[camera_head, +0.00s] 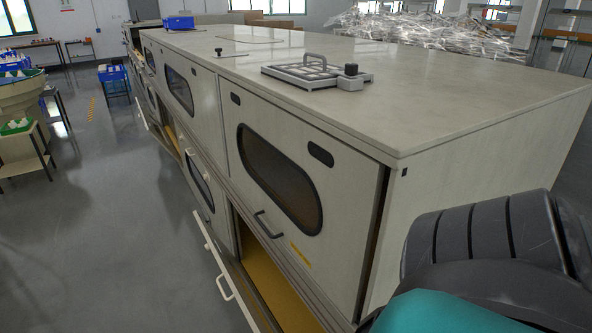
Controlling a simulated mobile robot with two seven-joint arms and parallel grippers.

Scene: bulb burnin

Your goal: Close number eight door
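A long pale cabinet (450,105) has two rows of doors along its side. The nearest upper door (345,215) has an oval dark window, a dark handle (268,226) and a small yellow label (301,256) too small to read. A dark gap shows along its right edge. Below it, a lower compartment is open and shows a yellow inside (285,290). A pale panel with a light handle (225,287) stands out from the lower row. No door number is legible, so I cannot tell which door is number eight. Neither gripper is in view.
A metal grid plate with a handle (305,68) lies on the cabinet top. Part of my own arm fills the lower right corner. Farther along, another lower panel (140,113) stands out. The grey floor (120,230) left of the cabinet is mostly clear.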

